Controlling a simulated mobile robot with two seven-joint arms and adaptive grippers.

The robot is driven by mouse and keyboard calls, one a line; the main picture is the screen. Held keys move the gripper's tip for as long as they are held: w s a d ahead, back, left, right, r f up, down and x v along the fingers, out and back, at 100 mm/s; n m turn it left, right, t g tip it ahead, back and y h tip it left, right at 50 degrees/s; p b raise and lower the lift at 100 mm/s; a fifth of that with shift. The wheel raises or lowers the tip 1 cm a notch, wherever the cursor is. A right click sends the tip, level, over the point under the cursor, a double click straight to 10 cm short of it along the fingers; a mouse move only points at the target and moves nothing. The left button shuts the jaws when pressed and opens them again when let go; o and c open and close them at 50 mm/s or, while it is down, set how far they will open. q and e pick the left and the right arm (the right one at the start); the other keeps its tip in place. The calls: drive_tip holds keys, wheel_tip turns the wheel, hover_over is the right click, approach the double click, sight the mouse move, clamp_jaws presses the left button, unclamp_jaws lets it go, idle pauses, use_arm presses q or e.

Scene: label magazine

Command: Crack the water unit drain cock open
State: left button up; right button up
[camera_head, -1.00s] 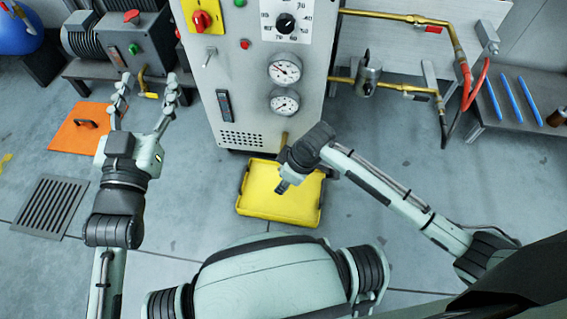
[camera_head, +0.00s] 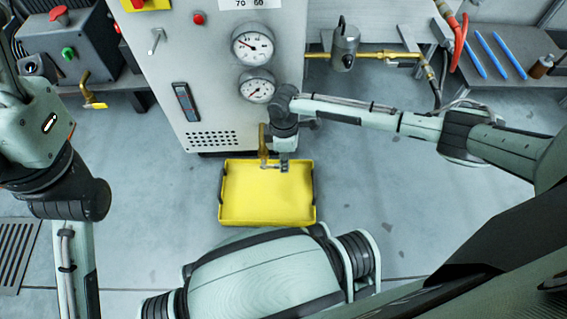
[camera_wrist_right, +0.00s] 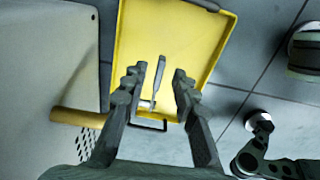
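The grey water unit (camera_head: 220,60) stands in the middle of the head view. Its brass drain cock (camera_head: 263,140) sticks out at its lower front, above the yellow tray. In the right wrist view the brass pipe (camera_wrist_right: 75,117) comes from the left, and a thin grey lever (camera_wrist_right: 159,75) stands between my fingers. My right gripper (camera_head: 284,166) points down beside the cock. In the wrist view (camera_wrist_right: 157,74) it is open, with gaps on both sides of the lever. In the head view my right wrist partly hides the cock. My left gripper's fingers are out of view.
The yellow tray (camera_head: 267,206) lies on the floor below the cock. Gauges (camera_head: 253,46) are on the unit's face. Another brass cock (camera_head: 91,92) is on the left machine. Brass piping (camera_head: 385,54) runs at the right. The floor right of the tray is clear.

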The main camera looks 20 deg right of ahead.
drive_tip(key=shift+f, duration=0.7)
clamp_jaws()
drive_tip(key=shift+r, duration=0.1)
